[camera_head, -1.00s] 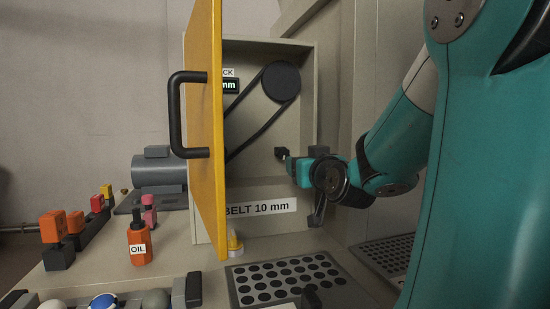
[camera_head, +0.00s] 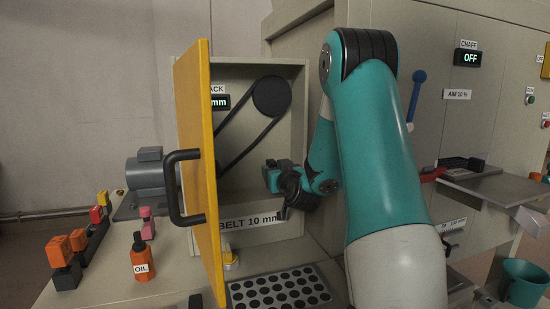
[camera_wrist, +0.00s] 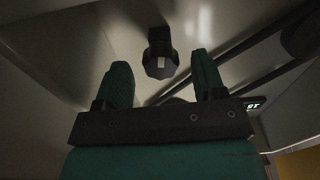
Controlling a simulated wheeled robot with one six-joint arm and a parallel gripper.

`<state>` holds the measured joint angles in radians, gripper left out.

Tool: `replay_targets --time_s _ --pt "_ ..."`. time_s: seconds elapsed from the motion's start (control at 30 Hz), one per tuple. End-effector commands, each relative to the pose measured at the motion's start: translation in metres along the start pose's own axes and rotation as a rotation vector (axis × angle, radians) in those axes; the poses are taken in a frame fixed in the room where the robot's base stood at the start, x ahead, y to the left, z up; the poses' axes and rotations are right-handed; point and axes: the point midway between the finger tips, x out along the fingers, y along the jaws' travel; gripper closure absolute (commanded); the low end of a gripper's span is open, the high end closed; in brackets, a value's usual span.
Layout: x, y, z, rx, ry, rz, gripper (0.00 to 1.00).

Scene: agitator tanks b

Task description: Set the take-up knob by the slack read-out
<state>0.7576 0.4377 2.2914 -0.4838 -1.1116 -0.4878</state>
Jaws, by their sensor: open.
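The take-up knob (camera_wrist: 160,55) is dark and faceted with a pale mark on its face; it shows ahead of my fingers in the wrist view. My gripper (camera_wrist: 161,72) is open, with a finger to either side of the knob's line and no visible contact. In the head view my gripper (camera_head: 272,175) is inside the belt cabinet, below the belt, and I cannot make out the knob there. The slack read-out (camera_head: 222,102) is partly covered by the yellow door; only "mm" is legible. A small lit display (camera_wrist: 255,104) at right in the wrist view is unreadable.
The open yellow door (camera_head: 202,170) with its black handle (camera_head: 175,188) stands left of my gripper. A belt (camera_head: 243,145) runs from a dark pulley (camera_head: 271,96). A label (camera_head: 250,222) reads "BELT 10 mm". An oil bottle (camera_head: 141,262) stands on the bench.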

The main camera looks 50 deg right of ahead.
Motion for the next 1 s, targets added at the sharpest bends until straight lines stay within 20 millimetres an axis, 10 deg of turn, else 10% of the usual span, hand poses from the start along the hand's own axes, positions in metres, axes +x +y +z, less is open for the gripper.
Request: replay_targets --time_s 0.5,0.73,1.0 --pt "0.024 0.000 0.000 0.000 0.000 0.000 0.37" --pt "0.024 0.000 0.000 0.000 0.000 0.000 0.85" --pt "0.024 0.000 0.000 0.019 0.000 0.001 0.86"
